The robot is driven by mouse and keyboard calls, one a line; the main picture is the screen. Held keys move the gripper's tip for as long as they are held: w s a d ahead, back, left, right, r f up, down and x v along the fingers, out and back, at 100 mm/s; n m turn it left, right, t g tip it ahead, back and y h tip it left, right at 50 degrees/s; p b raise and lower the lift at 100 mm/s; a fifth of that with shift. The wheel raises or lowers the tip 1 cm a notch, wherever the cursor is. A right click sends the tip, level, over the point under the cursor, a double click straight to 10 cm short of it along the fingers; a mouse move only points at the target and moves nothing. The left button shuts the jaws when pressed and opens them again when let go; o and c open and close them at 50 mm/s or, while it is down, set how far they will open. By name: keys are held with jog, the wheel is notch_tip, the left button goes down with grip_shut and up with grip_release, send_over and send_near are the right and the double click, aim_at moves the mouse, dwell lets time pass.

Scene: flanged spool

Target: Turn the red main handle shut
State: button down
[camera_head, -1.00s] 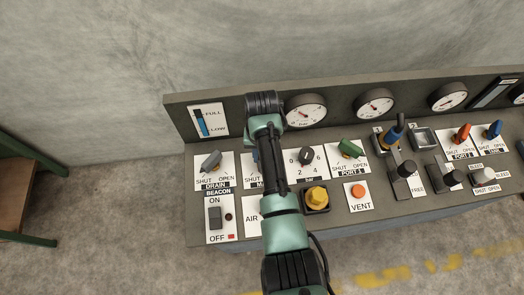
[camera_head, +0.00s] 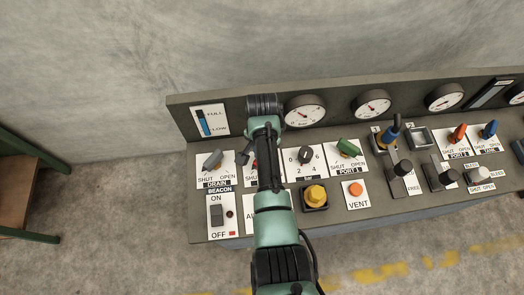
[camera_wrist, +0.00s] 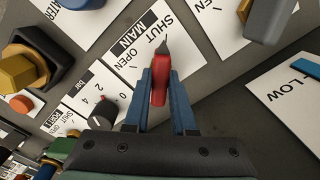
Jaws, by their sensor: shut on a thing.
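The red main handle (camera_wrist: 160,86) is in the middle of the wrist view, with its dark tip pointing toward the top of the picture, beside the SHUT lettering. My gripper (camera_wrist: 161,78) has its two blue fingers on either side of the handle and is shut on it. The MAIN plate (camera_wrist: 137,50) with SHUT and OPEN lies to the handle's left there. In the head view my arm hides most of the handle and plate; a little red (camera_head: 254,165) shows at the arm's left edge.
The grey drain handle (camera_head: 212,160) stands close on the left, and the black numbered knob (camera_head: 305,156) close on the right. A yellow knob (camera_head: 315,196) and the beacon switch (camera_head: 216,215) are nearer the panel's front edge. Gauges line the back.

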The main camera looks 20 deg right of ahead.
jog(key=shift+w+d, duration=0.1)
dwell(0.3)
jog(key=c, duration=0.7)
grip_release()
jog(key=shift+c, duration=0.2)
notch_tip(320, 180, up, 13)
jog(key=b, duration=0.1)
